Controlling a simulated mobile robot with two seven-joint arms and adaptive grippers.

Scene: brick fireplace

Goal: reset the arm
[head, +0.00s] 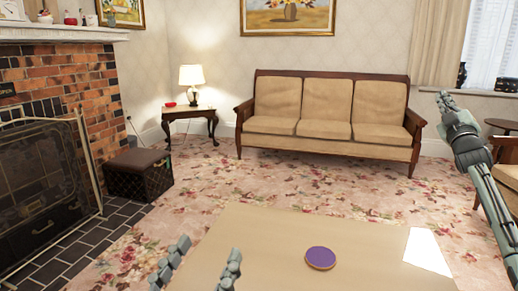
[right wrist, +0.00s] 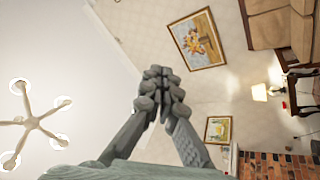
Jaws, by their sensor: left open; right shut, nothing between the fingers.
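My right arm is raised at the right of the head view, and its gripper (head: 442,97) points up, well above the table and apart from everything. In the right wrist view its fingers (right wrist: 158,76) meet at the tips with nothing between them. My left gripper (head: 204,258) shows at the bottom edge of the head view, over the near left part of the table. Its two fingers are spread wide with nothing between them. The rest of the left arm is out of view.
A beige table (head: 270,240) lies in front, with a round purple disc (head: 320,258) and a white patch (head: 426,250) on it. A brick fireplace (head: 62,75) is left, a sofa (head: 325,125) behind. An armchair (head: 503,205) is near my right arm.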

